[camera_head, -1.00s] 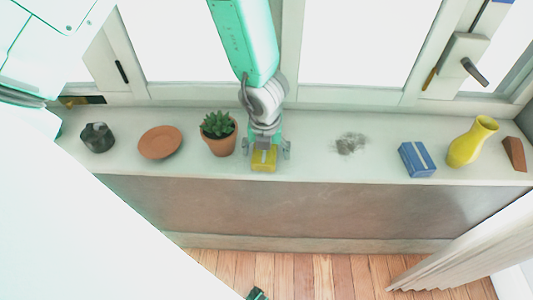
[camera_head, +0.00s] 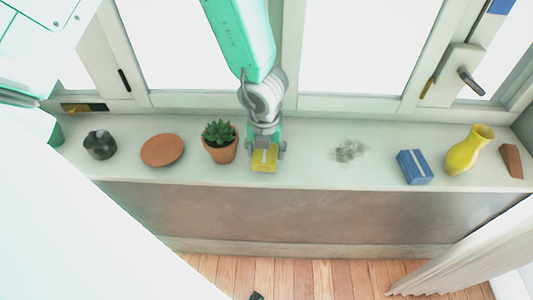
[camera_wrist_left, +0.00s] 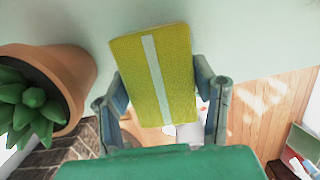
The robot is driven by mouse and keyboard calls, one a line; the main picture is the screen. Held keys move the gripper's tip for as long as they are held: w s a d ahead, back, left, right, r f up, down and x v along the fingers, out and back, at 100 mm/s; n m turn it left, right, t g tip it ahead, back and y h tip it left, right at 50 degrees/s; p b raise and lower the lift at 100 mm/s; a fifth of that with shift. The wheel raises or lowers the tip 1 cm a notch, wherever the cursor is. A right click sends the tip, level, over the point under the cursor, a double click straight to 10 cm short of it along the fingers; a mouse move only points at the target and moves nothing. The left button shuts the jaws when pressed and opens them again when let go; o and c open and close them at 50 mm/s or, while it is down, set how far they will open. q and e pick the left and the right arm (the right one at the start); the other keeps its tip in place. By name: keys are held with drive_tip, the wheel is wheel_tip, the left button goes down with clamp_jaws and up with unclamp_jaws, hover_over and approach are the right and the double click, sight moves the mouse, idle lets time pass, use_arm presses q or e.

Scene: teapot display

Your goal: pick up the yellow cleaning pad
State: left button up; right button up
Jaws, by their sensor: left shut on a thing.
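The yellow cleaning pad (camera_head: 264,161) is at the sill's front part, right of the potted plant. In the left wrist view the pad (camera_wrist_left: 157,75) is yellow with a pale stripe down its middle, between the two fingers. My left gripper (camera_head: 264,152) comes down over the pad and is shut on it. The fingers show on both sides of the pad in the left wrist view (camera_wrist_left: 162,90). I cannot tell whether the pad touches the sill. My right gripper is not seen clearly in any view.
The potted succulent (camera_head: 220,147) stands close left of the gripper. A terracotta saucer (camera_head: 162,150) and a dark pot (camera_head: 100,145) are farther left. A grey smudge (camera_head: 348,151), a blue box (camera_head: 413,167), a yellow vase (camera_head: 469,150) and a brown block (camera_head: 511,160) lie right on the sill (camera_head: 310,160).

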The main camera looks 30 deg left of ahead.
use_arm(q)
wheel_tip(320, 180, up, 25)
drive_tip(key=p, duration=0.4)
drive_tip(key=shift+f, duration=0.1)
